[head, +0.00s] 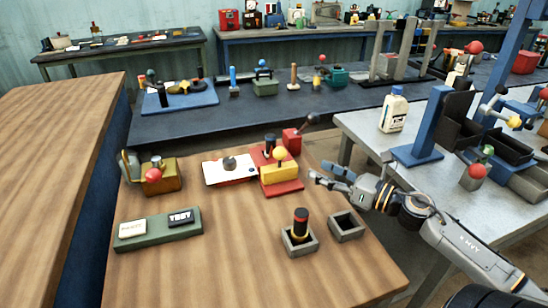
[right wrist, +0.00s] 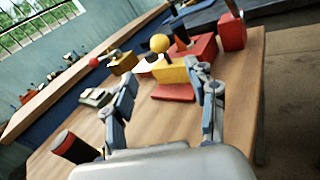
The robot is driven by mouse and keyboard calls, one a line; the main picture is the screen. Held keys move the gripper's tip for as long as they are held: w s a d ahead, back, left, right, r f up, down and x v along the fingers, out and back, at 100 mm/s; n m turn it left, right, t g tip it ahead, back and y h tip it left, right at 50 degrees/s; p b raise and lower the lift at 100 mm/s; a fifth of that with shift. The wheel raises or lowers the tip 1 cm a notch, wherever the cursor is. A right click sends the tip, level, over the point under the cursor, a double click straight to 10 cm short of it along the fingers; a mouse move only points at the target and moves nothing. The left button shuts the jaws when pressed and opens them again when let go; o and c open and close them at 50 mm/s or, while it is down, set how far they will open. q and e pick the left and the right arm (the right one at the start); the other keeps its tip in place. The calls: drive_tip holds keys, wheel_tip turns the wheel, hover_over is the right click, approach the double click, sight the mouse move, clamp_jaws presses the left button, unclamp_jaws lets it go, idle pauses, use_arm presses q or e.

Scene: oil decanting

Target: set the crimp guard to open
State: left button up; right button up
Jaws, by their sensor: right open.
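The crimp device stands near the back right of the wooden table: a red base (head: 289,187) carries a yellow block that looks like the guard (head: 279,174), with a yellow ball knob (head: 280,154) on top. A red box with a dark lever (head: 292,141) is behind it. I cannot tell the guard's setting from its shape. My right gripper (head: 321,175) is open and empty, just right of the device and apart from it. In the right wrist view the yellow guard (right wrist: 174,75) shows between and beyond the spread fingers (right wrist: 165,82). My left gripper is not in view.
A white plate with a dark knob (head: 229,169), a brass device with a red ball (head: 160,176) and a green label tray (head: 158,230) are left. The table's front middle is clear.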

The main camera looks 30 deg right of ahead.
sight(279, 153)
drive_tip(key=p+x, duration=0.2)
drive_tip(key=x, duration=1)
drive_tip(key=shift+w+a, duration=0.15)
drive_tip(key=shift+w, duration=0.2)
drive_tip(key=shift+w+a, duration=0.2)
drive_tip(key=shift+w, duration=0.25)
drive_tip(key=shift+c, duration=0.4)
clamp_jaws()
